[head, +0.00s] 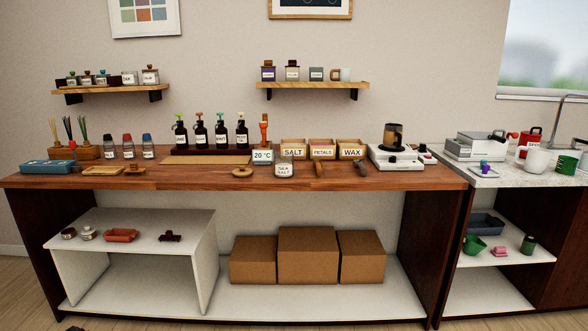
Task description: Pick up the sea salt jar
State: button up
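The sea salt jar (284,170) is a small clear jar with white contents and a label reading "SEA SALT". It stands upright on the wooden counter (210,178) near its front edge, in front of the salt box and the petals box. It has no lid on it. A round wooden lid with a knob (242,172) lies on the counter to its left. My gripper is not in view.
A "20 °C" display (262,156) stands close behind the jar. Dark wooden-handled tools (318,168) lie to its right. Salt (293,149), petals (322,148) and wax (351,149) boxes stand behind. Bare counter lies around the lid. Cardboard boxes (308,257) sit on the shelf below.

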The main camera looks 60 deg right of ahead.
aim_at(284, 160)
jog(key=z, duration=0.35)
jog(key=i, duration=1)
jog(key=u, duration=0.05)
